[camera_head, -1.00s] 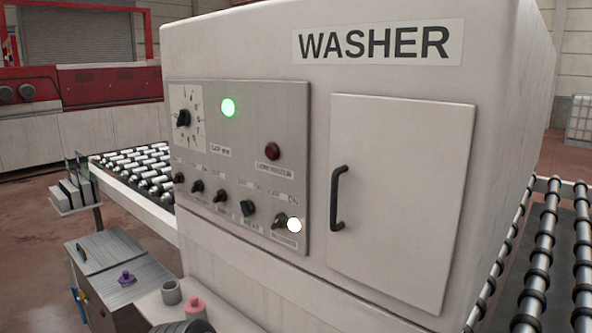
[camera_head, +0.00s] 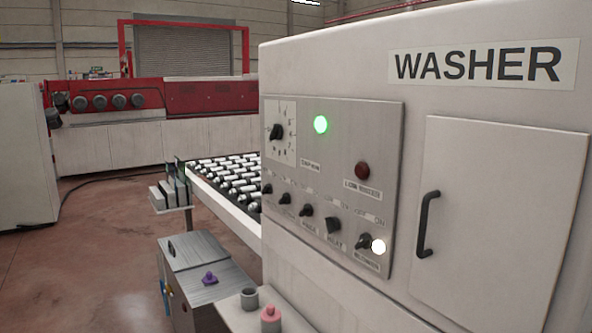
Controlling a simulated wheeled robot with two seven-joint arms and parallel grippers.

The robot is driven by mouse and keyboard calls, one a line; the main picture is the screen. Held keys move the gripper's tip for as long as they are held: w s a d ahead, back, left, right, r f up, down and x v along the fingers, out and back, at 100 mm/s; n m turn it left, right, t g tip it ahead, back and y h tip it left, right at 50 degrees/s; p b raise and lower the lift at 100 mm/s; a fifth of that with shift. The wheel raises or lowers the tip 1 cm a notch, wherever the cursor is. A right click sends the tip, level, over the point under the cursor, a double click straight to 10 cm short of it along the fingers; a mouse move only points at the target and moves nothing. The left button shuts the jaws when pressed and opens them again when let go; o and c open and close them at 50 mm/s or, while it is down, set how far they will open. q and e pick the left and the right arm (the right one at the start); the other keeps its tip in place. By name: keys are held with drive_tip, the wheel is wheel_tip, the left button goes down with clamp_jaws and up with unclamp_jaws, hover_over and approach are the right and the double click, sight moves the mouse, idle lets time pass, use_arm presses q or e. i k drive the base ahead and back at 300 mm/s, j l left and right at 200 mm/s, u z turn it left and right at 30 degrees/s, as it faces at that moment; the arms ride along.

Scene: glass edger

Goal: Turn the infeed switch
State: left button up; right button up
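The washer's grey control panel (camera_head: 340,188) faces me at right of centre in the head view. A large black dial switch (camera_head: 277,132) sits at its upper left on a white numbered plate. Along the lower part run several small black knobs, among them the leftmost knob (camera_head: 267,189), a middle knob (camera_head: 306,210), a larger knob (camera_head: 333,225) and the rightmost knob (camera_head: 362,241) beside a lit white lamp (camera_head: 378,246). The small labels are too blurred to tell which switch is the infeed one. Neither gripper is in view.
A green lamp (camera_head: 320,124) is lit; a red lamp (camera_head: 362,170) looks dark. The washer door has a black handle (camera_head: 428,224). A roller conveyor (camera_head: 225,180) enters from the left. A grey cabinet (camera_head: 200,262) stands below. Open floor (camera_head: 75,275) lies at left.

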sight(268, 189)
drive_tip(key=i+j+z, duration=0.25)
drive_tip(key=j, duration=0.45)
drive_tip(key=i+j+z, duration=0.3)
drive_tip(key=j, duration=0.4)
drive_tip(key=j+z, duration=0.25)
drive_tip(key=j, duration=0.45)
drive_tip(key=i+j+z, duration=0.1)
drive_tip(key=j+z, duration=0.2)
drive_tip(key=j, duration=0.5)
